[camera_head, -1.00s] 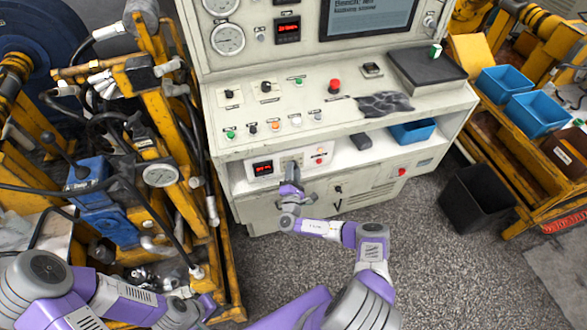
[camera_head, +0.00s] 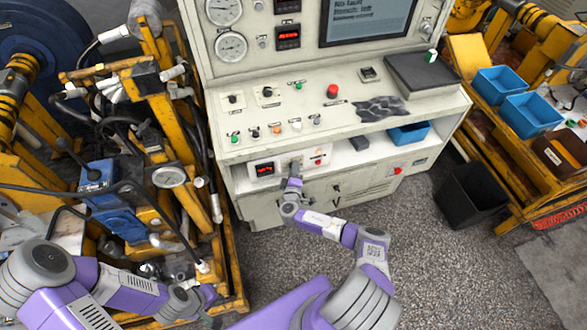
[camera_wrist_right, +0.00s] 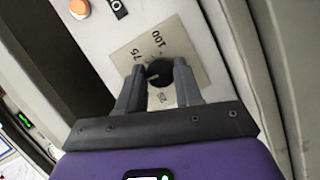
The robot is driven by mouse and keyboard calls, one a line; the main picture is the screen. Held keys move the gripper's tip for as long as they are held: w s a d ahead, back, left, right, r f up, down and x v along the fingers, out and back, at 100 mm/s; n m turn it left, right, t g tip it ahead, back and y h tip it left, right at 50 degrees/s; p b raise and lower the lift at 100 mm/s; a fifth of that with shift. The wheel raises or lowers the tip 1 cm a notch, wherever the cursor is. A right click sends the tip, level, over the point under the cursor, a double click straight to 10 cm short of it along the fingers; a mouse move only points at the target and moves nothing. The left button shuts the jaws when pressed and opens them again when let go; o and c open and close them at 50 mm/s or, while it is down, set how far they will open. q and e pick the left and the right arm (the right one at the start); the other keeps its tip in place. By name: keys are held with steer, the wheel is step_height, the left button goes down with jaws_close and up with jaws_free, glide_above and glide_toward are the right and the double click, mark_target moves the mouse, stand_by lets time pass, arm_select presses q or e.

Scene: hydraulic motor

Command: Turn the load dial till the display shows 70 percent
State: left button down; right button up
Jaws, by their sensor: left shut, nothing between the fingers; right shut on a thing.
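The load dial is a black knob (camera_wrist_right: 170,75) on a beige scale plate (camera_wrist_right: 140,57) with 100, 75 and 25 printed on it, in the right wrist view. My right gripper (camera_wrist_right: 160,84) is shut on the knob, a finger on either side. In the head view my right gripper (camera_head: 296,166) is at the lower front panel and hides most of the dial. A small display with red digits (camera_head: 264,169) is left of the dial; its digits are too small to read. My left gripper (camera_head: 212,306) is shut and empty at lower left, away from the bench.
The bench's sloped panel (camera_head: 350,105) carries several buttons and knobs. An orange button (camera_wrist_right: 79,8) is near the dial plate. Yellow machinery with hoses (camera_head: 165,130) stands at left. A black bin (camera_head: 470,195) is on the floor at right.

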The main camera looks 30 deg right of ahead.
steer(key=shift+d+r+m+g+y+p, duration=0.15)
steer(key=shift+m+y+p, duration=0.7)
steer(key=shift+m, duration=0.5)
steer(key=shift+f+m+g+y+p, duration=0.15)
steer(key=shift+m+y+p, duration=0.7)
steer(key=shift+m, duration=0.5)
steer(key=shift+r, duration=0.1)
steer(key=o, duration=1)
steer(key=shift+o, duration=0.2)
steer(key=shift+s, duration=0.15)
steer(key=p+v, duration=0.1)
steer(key=v, duration=0.6)
steer(key=shift+s, duration=0.2)
